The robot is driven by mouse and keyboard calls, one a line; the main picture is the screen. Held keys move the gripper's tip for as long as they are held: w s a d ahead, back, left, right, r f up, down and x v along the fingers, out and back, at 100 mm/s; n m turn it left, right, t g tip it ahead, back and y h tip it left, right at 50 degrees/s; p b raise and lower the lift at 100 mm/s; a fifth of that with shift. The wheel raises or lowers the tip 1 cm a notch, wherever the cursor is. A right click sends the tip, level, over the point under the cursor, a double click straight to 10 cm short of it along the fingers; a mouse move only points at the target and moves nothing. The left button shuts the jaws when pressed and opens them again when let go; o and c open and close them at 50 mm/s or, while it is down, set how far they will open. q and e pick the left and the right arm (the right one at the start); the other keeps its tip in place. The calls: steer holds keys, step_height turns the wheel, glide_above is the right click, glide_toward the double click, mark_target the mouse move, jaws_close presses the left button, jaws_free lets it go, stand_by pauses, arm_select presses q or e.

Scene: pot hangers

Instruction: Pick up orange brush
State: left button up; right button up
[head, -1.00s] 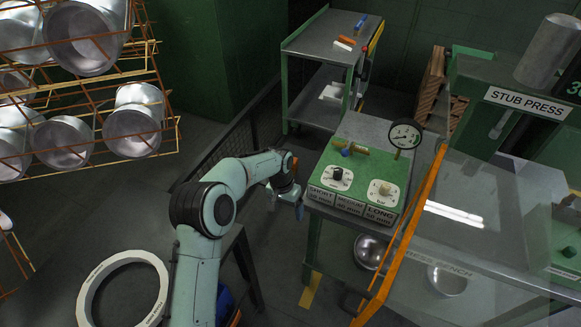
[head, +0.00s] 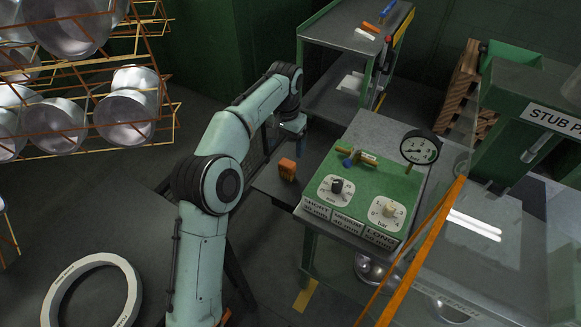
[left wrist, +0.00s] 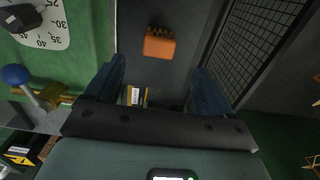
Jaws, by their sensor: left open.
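A small orange block-like thing (head: 287,169) rests on a dark low surface left of the green control box; it looks like the orange brush. It also shows in the left wrist view (left wrist: 159,44), with short dark-tipped bumps along one edge. My left gripper (head: 292,126) is past it on the far side in the head view, apart from it. In the left wrist view its two blue fingers (left wrist: 155,88) are spread with nothing between them, and the orange thing lies beyond their tips. My right gripper is not in view.
A grey cart (head: 350,28) with small orange, white and blue items is behind. A mesh panel (left wrist: 262,40) borders one side. An orange bar (head: 425,250) crosses the bench front.

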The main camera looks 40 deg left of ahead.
mark_target(287, 163)
arm_select(q)
step_height(287, 163, down, 5)
steer(key=shift+s+r+b, duration=0.1)
steer(key=shift+r+b, duration=0.1)
steer(key=shift+b, duration=0.25)
step_height(287, 163, down, 6)
steer(key=shift+r+b, duration=0.15)
steer(key=shift+b, duration=0.4)
steer(key=c, duration=1.1)
